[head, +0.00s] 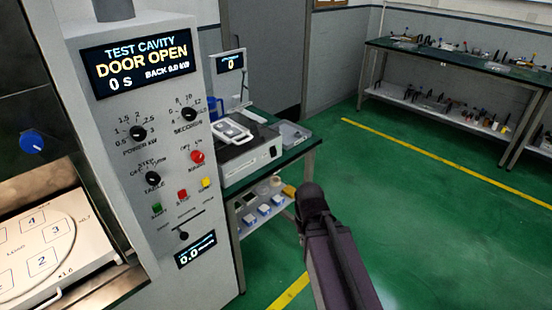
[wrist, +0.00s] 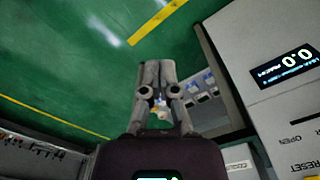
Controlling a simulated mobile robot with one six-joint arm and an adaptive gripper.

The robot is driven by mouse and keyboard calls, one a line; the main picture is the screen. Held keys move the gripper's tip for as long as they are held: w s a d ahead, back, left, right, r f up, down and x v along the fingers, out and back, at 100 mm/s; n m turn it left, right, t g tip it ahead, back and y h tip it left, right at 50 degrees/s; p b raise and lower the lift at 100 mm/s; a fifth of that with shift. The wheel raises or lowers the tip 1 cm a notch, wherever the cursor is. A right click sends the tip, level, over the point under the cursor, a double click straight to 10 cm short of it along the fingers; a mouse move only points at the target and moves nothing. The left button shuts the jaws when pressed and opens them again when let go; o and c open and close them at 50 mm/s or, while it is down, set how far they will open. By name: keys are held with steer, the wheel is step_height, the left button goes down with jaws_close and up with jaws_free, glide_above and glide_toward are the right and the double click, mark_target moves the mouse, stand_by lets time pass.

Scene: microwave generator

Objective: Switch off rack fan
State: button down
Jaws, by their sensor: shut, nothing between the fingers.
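No control I can read as the rack fan switch shows in either view. The grey control panel (head: 170,60) stands at the left of the head view. It carries black knobs for power (head: 138,132), seconds (head: 189,114) and table (head: 152,178), plus a red knob (head: 197,157) whose label is too small to read. Below are green (head: 157,208), red (head: 182,194) and yellow (head: 206,183) buttons. My gripper (wrist: 156,66) is shut and empty in the wrist view, over the floor and apart from the panel. In the head view my arm hides most of it.
The test cavity (head: 60,250) is open at the left. A bench (head: 225,188) with an instrument (head: 250,155) stands beyond the panel, with small boxes on its lower shelf. Another bench (head: 460,62) stands at the back right. The green floor (head: 430,210) between is clear.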

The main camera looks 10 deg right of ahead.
steer(key=shift+a, duration=0.2)
steer(key=shift+w, duration=0.15)
steer(key=w+a+f+m+t+y+b, duration=0.1)
steer(key=w+f+m+t+y+b, duration=0.2)
steer(key=w, duration=0.5)
steer(key=w+a+f+t+y+b, duration=0.1)
steer(key=w+a+y+b, duration=0.2)
steer(key=w, duration=0.5)
steer(key=w+d+r+m+t+y+b, duration=0.1)
steer(key=w+d+m+t+b, duration=0.3)
steer(key=w, duration=0.5)
steer(key=w+d+r+m+t+y+b, duration=0.2)
steer(key=w+d+r+m+t+b, duration=0.1)
steer(key=w+d, duration=0.4)
steer(key=shift+w+r+m+t+b, duration=0.35)
steer(key=shift+w+t+b, duration=0.3)
steer(key=shift+w, duration=0.45)
steer(key=shift+w+a+f, duration=0.1)
steer(key=shift+a, duration=0.05)
